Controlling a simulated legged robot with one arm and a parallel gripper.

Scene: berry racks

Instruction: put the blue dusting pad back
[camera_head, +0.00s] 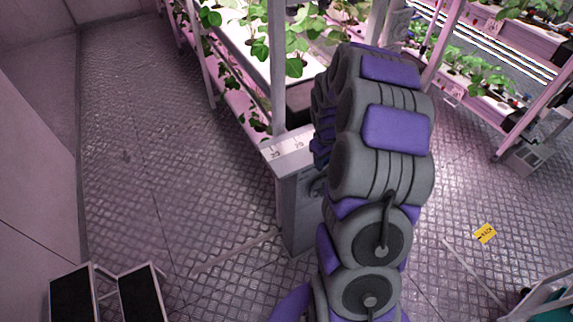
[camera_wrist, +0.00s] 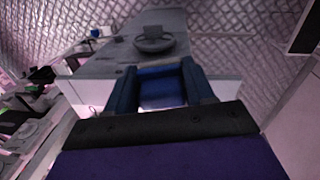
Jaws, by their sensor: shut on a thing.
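The blue dusting pad (camera_wrist: 162,90) shows in the wrist view between the two dark blue fingers of my gripper (camera_wrist: 160,78). My gripper is shut on the pad. Beyond it is a grey surface (camera_wrist: 105,65) with a pale front edge, and a round dark fixture stands at its far part. The pad's underside is hidden, and I cannot tell whether it touches the surface. In the head view my arm hides the gripper and the pad.
A grey cabinet (camera_head: 297,200) stands at the end of the planted rack (camera_head: 278,60), left of my arm. Another rack (camera_head: 480,105) is at the right. A yellow tag (camera_head: 485,233) lies on the floor. The left floor is mostly clear.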

